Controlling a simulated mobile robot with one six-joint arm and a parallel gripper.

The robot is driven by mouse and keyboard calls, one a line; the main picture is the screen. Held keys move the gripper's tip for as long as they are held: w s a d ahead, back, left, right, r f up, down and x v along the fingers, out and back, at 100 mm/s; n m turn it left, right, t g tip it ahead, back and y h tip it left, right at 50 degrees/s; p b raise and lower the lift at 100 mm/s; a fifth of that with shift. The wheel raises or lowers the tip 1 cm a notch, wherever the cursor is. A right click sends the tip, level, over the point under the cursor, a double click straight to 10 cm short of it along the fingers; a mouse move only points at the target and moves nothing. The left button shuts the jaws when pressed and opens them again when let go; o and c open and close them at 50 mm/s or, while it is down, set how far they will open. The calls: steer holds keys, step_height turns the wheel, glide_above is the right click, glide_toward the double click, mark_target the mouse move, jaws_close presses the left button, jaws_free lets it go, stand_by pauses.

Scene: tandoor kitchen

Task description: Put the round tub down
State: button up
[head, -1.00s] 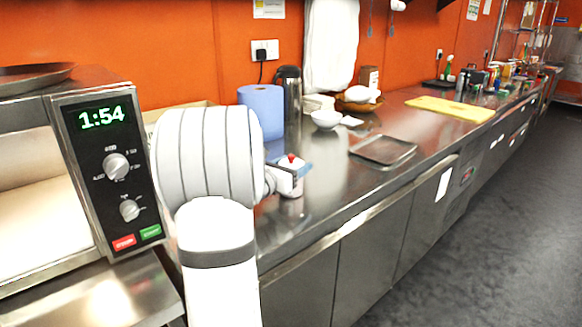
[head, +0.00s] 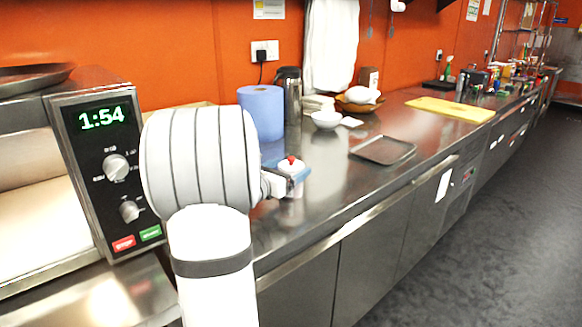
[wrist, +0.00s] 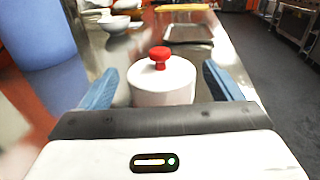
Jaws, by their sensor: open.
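The round tub (wrist: 162,84) is white with a red knob on its lid. In the wrist view it stands upright between the two blue fingers of my gripper (wrist: 160,88), with a gap on each side. In the head view the tub (head: 291,166) is at the near part of the steel counter, right of my arm, and its lower part is partly hidden by my gripper (head: 288,174). My gripper is open around the tub. The tub appears to rest on the counter, but its base is hidden in the wrist view.
A blue paper roll (head: 262,112) stands just behind on the counter (head: 330,190), with a steel flask (head: 290,95) beside it. A white bowl (head: 326,119) and a dark tray (head: 383,150) lie farther right. A microwave (head: 105,165) is at left. The counter's front edge is close.

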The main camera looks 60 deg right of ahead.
steer(key=a, duration=0.2)
steer(key=w+a, duration=0.1)
steer(key=a, duration=0.5)
steer(key=shift+w+a, duration=0.25)
steer(key=shift+w, duration=0.05)
steer(key=shift+a, duration=0.6)
